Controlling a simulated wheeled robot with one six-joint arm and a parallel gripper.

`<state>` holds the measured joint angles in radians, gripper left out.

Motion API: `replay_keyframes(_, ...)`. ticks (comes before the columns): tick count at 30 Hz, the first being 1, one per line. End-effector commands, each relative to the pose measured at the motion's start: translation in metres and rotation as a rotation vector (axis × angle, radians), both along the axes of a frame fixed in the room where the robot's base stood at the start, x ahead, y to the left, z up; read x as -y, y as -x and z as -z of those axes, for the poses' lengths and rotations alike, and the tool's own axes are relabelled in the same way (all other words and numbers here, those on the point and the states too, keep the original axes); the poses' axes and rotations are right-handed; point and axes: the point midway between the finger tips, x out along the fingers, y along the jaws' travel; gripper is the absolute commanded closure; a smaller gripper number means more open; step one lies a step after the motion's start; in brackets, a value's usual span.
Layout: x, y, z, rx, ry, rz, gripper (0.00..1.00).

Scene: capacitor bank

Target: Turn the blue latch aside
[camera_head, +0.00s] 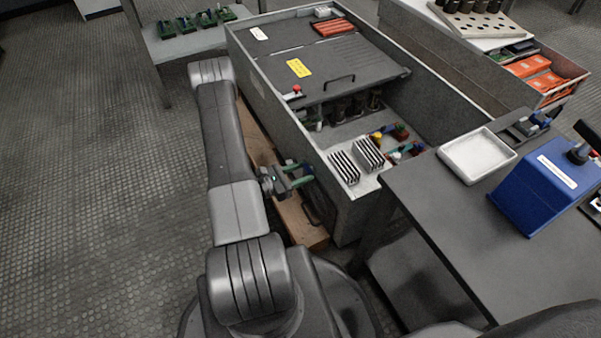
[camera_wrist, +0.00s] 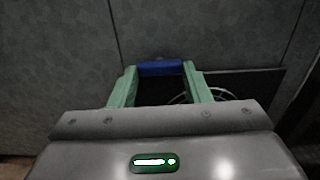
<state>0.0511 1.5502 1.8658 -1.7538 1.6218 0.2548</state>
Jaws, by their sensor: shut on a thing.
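The blue latch (camera_wrist: 161,68) shows in the wrist view as a short bar lying level against the grey cabinet wall. My gripper (camera_wrist: 160,75) has its two green fingers on either side of it, shut on its ends. In the head view my gripper (camera_head: 304,174) is at the outer side of the grey cabinet (camera_head: 290,128), near its front corner. The latch is largely hidden there by the fingers. A dark opening or panel shows behind and below the latch in the wrist view.
The open cabinet holds finned blocks (camera_head: 369,153) near its front corner, and a dark lid (camera_head: 335,70) covers its rear part. A dark table (camera_head: 470,230) with a white tray (camera_head: 502,146) and a blue box (camera_head: 535,190) stands right. The floor at left is clear.

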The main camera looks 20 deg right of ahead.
Motion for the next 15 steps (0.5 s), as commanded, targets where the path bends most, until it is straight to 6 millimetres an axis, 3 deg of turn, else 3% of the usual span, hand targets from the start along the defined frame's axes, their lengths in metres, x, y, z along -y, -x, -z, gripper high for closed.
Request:
replay_keyframes(1, -0.0002, 0.0002, 0.0002, -0.003, 0.000, -0.001, 0.51)
replay_keyframes(3, -0.0002, 0.0002, 0.0001, -0.002, 0.000, -0.001, 0.37)
replay_keyframes(4, -0.0002, 0.0001, 0.0001, -0.002, 0.000, -0.001, 0.35)
replay_keyframes(15, -0.0038, 0.0002, -0.0005, -0.001, 0.000, -0.001, 0.35)
